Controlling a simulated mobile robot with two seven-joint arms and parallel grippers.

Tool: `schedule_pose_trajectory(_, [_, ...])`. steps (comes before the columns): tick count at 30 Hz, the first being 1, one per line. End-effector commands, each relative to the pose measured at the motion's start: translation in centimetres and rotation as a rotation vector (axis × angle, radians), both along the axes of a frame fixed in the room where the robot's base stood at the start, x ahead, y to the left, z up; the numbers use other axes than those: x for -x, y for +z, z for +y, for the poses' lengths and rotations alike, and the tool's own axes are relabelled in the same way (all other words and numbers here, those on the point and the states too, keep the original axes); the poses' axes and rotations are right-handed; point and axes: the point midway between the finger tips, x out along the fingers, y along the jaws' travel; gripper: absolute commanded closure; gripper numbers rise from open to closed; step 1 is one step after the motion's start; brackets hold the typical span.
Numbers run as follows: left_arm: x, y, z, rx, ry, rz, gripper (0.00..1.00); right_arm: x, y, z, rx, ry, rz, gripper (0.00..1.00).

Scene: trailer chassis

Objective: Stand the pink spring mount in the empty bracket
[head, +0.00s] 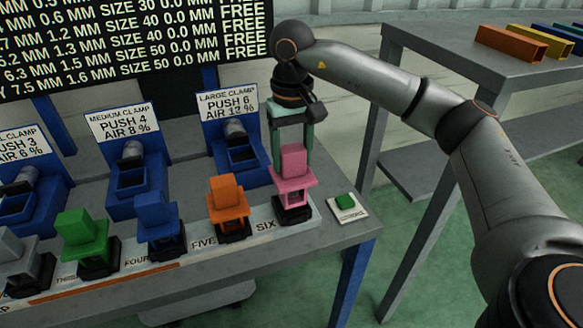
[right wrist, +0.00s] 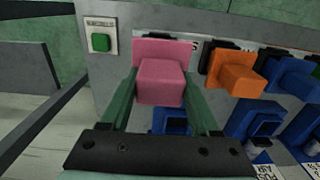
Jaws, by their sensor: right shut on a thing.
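The pink spring mount (head: 294,186) stands upright at the position marked SIX, at the right end of the row. It also shows in the right wrist view (right wrist: 160,80). My right gripper (head: 292,160) comes down from above and is shut on its upper block, with one green finger on each side. A black bracket (head: 292,215) is directly under the mount. The mount's lower part meets or enters it; I cannot tell whether it is fully seated. My left gripper is not in view.
An orange mount (head: 228,200) stands close to the left, then blue (head: 157,218), green (head: 84,236) and grey ones. Blue clamp stations (head: 238,150) stand behind. A green button (head: 345,201) is at the right near the bench edge. A grey shelf table (head: 450,60) stands behind right.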

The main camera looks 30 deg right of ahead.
Motion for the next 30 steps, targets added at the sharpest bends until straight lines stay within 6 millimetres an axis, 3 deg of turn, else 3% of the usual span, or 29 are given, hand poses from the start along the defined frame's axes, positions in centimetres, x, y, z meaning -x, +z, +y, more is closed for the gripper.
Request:
schedule_pose_trajectory(5, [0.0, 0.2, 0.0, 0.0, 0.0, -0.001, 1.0, -0.8, -0.9, -0.4, -0.003, -0.001, -0.002, 1.0])
schedule_pose_trajectory(13, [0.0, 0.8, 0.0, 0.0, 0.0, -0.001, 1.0, -1.2, -4.2, -0.7, -0.001, 0.0, -0.002, 1.0])
schedule_pose_trajectory(26, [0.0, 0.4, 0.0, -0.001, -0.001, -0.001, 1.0, -1.2, -5.0, -0.7, -0.002, 0.0, -0.005, 1.0])
schedule_pose_trajectory(27, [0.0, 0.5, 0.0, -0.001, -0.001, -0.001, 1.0, -1.2, -5.0, -0.7, -0.002, 0.0, -0.001, 0.34])
schedule_pose_trajectory(30, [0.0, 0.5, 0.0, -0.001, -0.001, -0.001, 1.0, -1.2, -5.0, -0.7, -0.001, 0.0, -0.001, 0.23])
